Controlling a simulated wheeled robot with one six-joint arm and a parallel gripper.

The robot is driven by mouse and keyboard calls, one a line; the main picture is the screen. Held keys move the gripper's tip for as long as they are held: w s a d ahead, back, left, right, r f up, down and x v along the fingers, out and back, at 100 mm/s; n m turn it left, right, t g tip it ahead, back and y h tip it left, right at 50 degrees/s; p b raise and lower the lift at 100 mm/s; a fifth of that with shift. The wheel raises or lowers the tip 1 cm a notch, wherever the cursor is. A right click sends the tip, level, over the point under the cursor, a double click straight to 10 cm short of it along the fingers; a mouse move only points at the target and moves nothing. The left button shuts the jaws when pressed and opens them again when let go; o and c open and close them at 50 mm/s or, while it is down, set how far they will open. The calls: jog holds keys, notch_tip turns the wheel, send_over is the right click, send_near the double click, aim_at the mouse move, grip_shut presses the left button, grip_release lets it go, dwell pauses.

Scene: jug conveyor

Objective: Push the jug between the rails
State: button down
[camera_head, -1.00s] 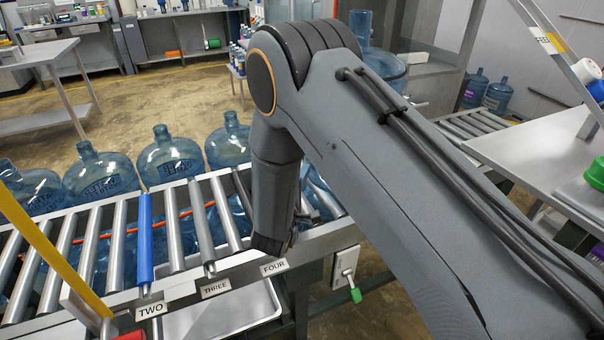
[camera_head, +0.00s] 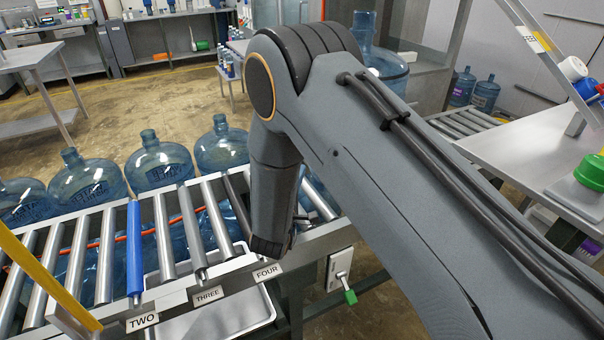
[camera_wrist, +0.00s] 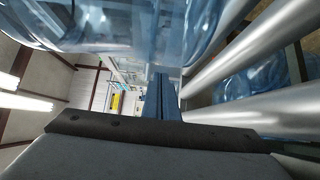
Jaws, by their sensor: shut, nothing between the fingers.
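A clear blue jug (camera_head: 385,68) stands behind my arm in the head view, with its neck and upper side showing and its base hidden. In the wrist view, a large clear blue jug body (camera_wrist: 110,25) fills the top, close in front of my gripper (camera_wrist: 162,98). The narrow blue-grey fingers are together with nothing between them. I cannot tell whether they touch the jug. My arm hides the gripper in the head view. Metal rollers (camera_wrist: 265,105) run along the right of the wrist view; which bars are rails is unclear.
The roller conveyor (camera_head: 205,295) with labels TWO, THREE and FOUR crosses the lower left. Several blue jugs (camera_head: 160,165) stand along its far side. Another roller section (camera_head: 470,128) lies beyond my arm. A grey table (camera_head: 540,140) is at the right, a yellow bar (camera_head: 45,275) at the left.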

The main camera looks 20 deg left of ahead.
jog(key=s, duration=0.1)
jog(key=s+a, duration=0.1)
jog(key=s, duration=0.1)
jog(key=shift+s+a, duration=0.1)
jog(key=shift+a, duration=0.25)
jog(key=s+b, duration=0.2)
jog(key=s, duration=0.6)
jog(key=shift+s+d, duration=0.25)
jog(key=shift+d, duration=0.1)
